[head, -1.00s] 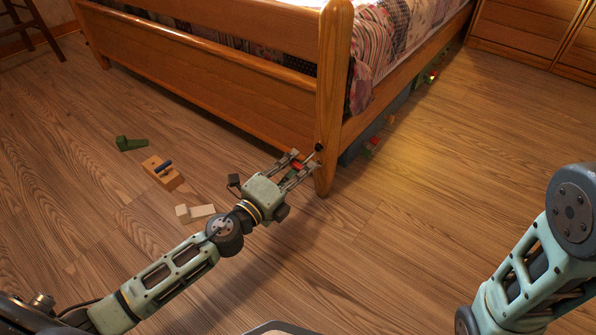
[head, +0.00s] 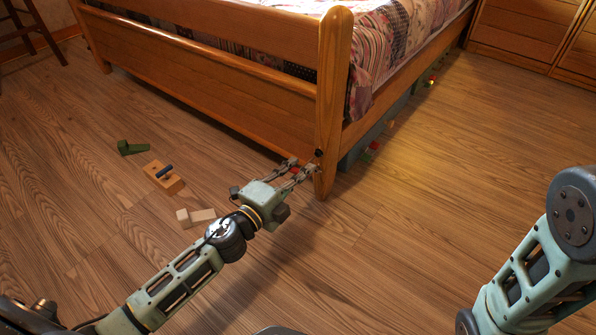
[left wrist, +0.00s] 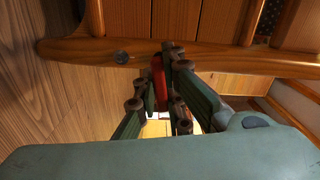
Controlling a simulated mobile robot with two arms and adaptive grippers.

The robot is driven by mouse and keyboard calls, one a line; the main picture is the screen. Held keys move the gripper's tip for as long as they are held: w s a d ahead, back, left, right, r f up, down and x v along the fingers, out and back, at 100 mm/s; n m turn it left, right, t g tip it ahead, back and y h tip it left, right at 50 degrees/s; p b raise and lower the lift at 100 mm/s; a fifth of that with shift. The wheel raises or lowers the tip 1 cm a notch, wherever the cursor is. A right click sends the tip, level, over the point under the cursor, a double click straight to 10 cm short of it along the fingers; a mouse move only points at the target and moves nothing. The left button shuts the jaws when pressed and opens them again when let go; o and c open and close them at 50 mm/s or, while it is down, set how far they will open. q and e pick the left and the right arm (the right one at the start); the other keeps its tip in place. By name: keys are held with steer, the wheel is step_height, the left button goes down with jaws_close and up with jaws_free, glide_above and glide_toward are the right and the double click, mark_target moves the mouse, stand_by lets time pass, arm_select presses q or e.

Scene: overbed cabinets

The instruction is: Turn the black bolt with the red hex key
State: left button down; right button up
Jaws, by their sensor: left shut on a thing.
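The black bolt (head: 319,153) sits in the wooden bedpost (head: 331,100) at the bed's near corner. My left gripper (head: 303,166) is at the post, with its fingers shut on the red hex key (head: 295,171). In the left wrist view, the red handle (left wrist: 158,80) stands between the fingers (left wrist: 160,92). The key's tip is close to the bolt in the head view; I cannot tell whether it is seated. A dark round disc shows on the post in the wrist view, left of the key. My right gripper is out of view; only part of that arm shows.
On the floor to the left lie a green block (head: 131,148), an orange wooden block with a blue peg (head: 163,180) and pale blocks (head: 196,217). A grey bin (head: 365,143) with coloured toys is under the bed. The floor on the right is clear.

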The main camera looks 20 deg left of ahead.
arm_select(q)
steer(key=shift+x, duration=0.95)
steer(key=m, duration=1.1)
steer(key=shift+r, duration=0.1)
steer(key=m, duration=0.4)
steer(key=shift+m, duration=0.4)
steer(key=shift+n, duration=0.7)
steer(key=shift+s, duration=0.15)
steer(key=shift+v, duration=0.85)
